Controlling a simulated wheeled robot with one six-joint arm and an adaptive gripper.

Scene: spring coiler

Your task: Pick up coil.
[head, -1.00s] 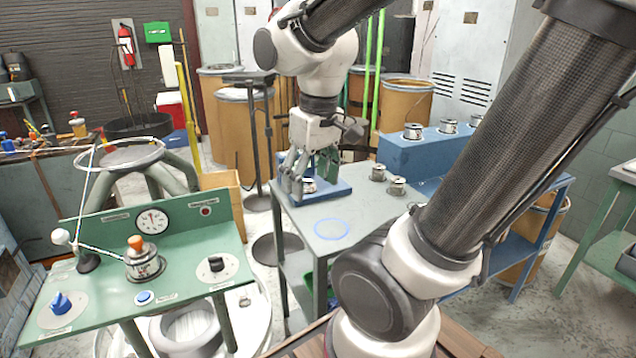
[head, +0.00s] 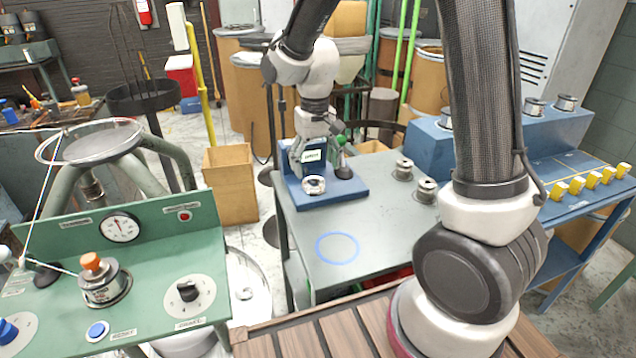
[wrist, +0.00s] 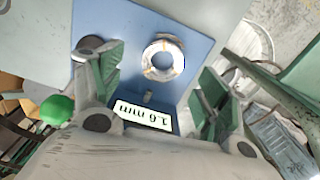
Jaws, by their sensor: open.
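The coil (head: 313,185) is a small ring of pale wire with tan bands. It lies on a blue stand (head: 345,190) at the left end of the grey table. In the wrist view the coil (wrist: 164,60) sits between and a little beyond my spread green-padded fingers, with no contact visible. My gripper (head: 318,163) is open and empty, just above and behind the coil in the head view. A white label reading 1.6 mm (wrist: 143,116) is on the stand.
Two metal spools (head: 403,168) stand on the grey table (head: 385,225) right of the stand. A blue ring mark (head: 337,248) lies in front. The green coiler console (head: 150,270) is at left. A blue raised shelf (head: 430,150) with spools is at right.

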